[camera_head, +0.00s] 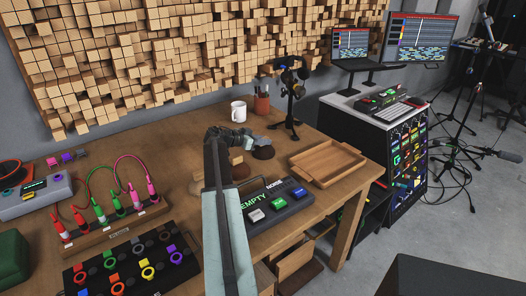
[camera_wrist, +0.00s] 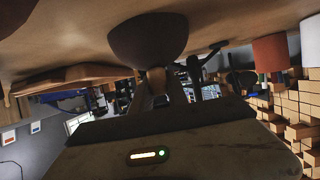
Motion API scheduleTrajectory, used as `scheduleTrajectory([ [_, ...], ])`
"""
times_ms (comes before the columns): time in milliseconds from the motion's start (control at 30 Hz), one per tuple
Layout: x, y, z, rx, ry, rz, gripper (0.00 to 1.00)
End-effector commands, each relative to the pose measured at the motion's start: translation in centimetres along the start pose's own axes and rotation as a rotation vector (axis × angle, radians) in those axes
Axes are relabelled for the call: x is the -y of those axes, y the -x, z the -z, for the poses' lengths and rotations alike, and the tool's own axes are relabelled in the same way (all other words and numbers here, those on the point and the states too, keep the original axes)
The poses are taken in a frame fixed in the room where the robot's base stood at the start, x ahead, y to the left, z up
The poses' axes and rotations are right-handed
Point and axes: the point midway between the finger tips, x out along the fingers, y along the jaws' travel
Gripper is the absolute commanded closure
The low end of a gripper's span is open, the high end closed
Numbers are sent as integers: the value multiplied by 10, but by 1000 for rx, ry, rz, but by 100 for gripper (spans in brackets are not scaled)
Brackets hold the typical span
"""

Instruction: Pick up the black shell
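A black shell (camera_head: 263,152), a dark dome, sits on the wooden table right of my arm's end. A dark dome-shaped shell (camera_wrist: 148,38) also shows in the wrist view, where the picture is upside down, directly ahead of my gripper (camera_wrist: 156,88). Whether it is the same shell I cannot tell. My gripper (camera_head: 246,141) is over the table beside the black shell in the head view. Its fingers are narrow and dark in the wrist view, so their opening is unclear. I see no clear grip on a shell. Brown shells (camera_head: 240,170) lie partly behind my arm.
A white mug (camera_head: 238,111) and a red pen cup (camera_head: 261,104) stand behind the shells. A dark stand (camera_head: 291,95) rises close to the right. A wooden tray (camera_head: 327,163) lies at right, a pedal (camera_head: 277,203) in front. Cabled consoles fill the left.

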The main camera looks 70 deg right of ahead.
Motion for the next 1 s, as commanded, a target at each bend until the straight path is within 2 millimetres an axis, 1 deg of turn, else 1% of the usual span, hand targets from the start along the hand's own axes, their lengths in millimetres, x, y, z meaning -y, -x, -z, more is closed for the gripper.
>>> scheduleTrajectory([
  [367, 0, 1, 2, 0, 0, 1, 100],
  [567, 0, 8, 17, -1, 0, 1, 100],
  [733, 0, 17, 39, -1, 0, 1, 100],
  [767, -3, 20, 38, 0, 1, 1, 100],
  [800, -13, 25, 31, 0, 1, 2, 100],
  [967, -42, 48, 25, -1, 1, 3, 100],
  [1000, -51, 54, 23, -1, 1, 2, 100],
])
